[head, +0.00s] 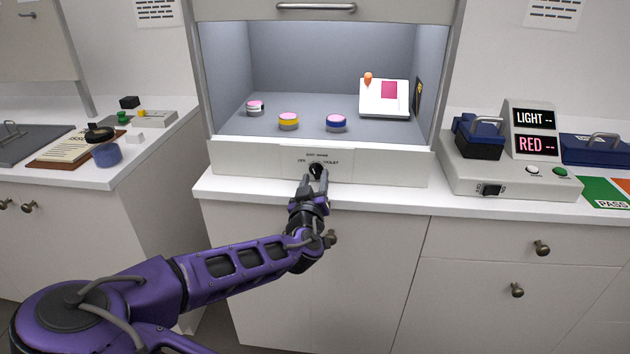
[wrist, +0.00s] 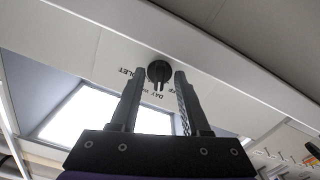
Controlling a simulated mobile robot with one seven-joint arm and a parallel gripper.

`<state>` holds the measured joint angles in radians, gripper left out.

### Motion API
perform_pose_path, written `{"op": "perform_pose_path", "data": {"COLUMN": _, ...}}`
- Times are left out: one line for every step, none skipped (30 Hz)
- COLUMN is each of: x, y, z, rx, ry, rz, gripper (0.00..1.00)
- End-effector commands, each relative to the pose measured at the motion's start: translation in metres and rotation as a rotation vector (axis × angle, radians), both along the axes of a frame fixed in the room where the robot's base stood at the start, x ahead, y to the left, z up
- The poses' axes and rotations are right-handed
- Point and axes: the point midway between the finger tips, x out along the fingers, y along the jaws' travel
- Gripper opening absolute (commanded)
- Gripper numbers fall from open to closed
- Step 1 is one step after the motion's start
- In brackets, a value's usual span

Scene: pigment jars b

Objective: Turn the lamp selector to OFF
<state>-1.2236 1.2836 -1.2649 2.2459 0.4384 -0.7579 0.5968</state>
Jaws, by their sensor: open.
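The lamp selector (head: 317,170) is a small round black knob on the white front panel below the lit cabinet. Labels sit around it: OFF at left, DAY and WARM above, VIOLET at right. In the wrist view the knob (wrist: 158,70) shows with the lettering upside down. Its pointer seems to face the DAY and WARM lettering; I cannot tell which of the two. My gripper (head: 316,182) is open right in front of the knob. In the wrist view its two fingers stand on either side of the knob, with nothing held; contact cannot be told.
Inside the cabinet (head: 232,150) stand several small jars (head: 289,122) and a white stand (head: 383,98) with a magenta patch. A device with LIGHT and RED displays (head: 534,130) is on the right counter. Drawers with knobs (head: 541,248) are below.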

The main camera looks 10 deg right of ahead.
Motion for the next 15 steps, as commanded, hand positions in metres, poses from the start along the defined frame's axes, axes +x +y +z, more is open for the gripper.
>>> {"op": "perform_pose_path", "data": {"x": 0.0024, "y": -0.0011, "z": 0.0, "rx": 0.0, "ry": 0.0, "rz": -0.001, "gripper": 0.46}}
{"op": "perform_pose_path", "data": {"x": 0.0033, "y": -0.0013, "z": 0.0001, "rx": 0.0, "ry": 0.0, "rz": 0.0, "gripper": 0.46}}
{"op": "perform_pose_path", "data": {"x": 0.004, "y": -0.0014, "z": 0.0001, "rx": 0.0, "ry": 0.0, "rz": 0.0, "gripper": 0.46}}
{"op": "perform_pose_path", "data": {"x": 0.0043, "y": -0.0014, "z": 0.0001, "rx": 0.0, "ry": 0.0, "rz": 0.0, "gripper": 0.46}}
{"op": "perform_pose_path", "data": {"x": 0.0044, "y": -0.0014, "z": 0.0002, "rx": 0.0, "ry": 0.0, "rz": 0.0, "gripper": 0.46}}
{"op": "perform_pose_path", "data": {"x": 0.0044, "y": -0.0014, "z": 0.0002, "rx": 0.001, "ry": 0.0, "rz": 0.0, "gripper": 0.46}}
{"op": "perform_pose_path", "data": {"x": 0.0043, "y": -0.0013, "z": 0.0002, "rx": 0.0, "ry": 0.0, "rz": 0.0, "gripper": 0.46}}
{"op": "perform_pose_path", "data": {"x": 0.0042, "y": -0.0013, "z": 0.0002, "rx": 0.001, "ry": 0.0, "rz": 0.0, "gripper": 0.46}}
{"op": "perform_pose_path", "data": {"x": 0.0042, "y": -0.0013, "z": 0.0002, "rx": 0.0, "ry": 0.0, "rz": 0.0, "gripper": 0.46}}
{"op": "perform_pose_path", "data": {"x": 0.0041, "y": -0.0014, "z": 0.0002, "rx": 0.0, "ry": 0.0, "rz": 0.0, "gripper": 0.46}}
{"op": "perform_pose_path", "data": {"x": 0.0041, "y": -0.0014, "z": 0.0002, "rx": 0.0, "ry": 0.0, "rz": 0.0, "gripper": 0.41}}
{"op": "perform_pose_path", "data": {"x": 0.0041, "y": -0.0014, "z": 0.0002, "rx": 0.0, "ry": 0.0, "rz": 0.0, "gripper": 0.34}}
{"op": "perform_pose_path", "data": {"x": 0.004, "y": -0.0013, "z": 0.0001, "rx": 0.0, "ry": 0.0, "rz": 0.0, "gripper": 0.28}}
{"op": "perform_pose_path", "data": {"x": 0.004, "y": -0.0014, "z": 0.0001, "rx": 0.0, "ry": 0.0, "rz": 0.0, "gripper": 0.23}}
{"op": "perform_pose_path", "data": {"x": 0.004, "y": -0.0013, "z": 0.0001, "rx": 0.001, "ry": 0.0, "rz": 0.0, "gripper": 0.16}}
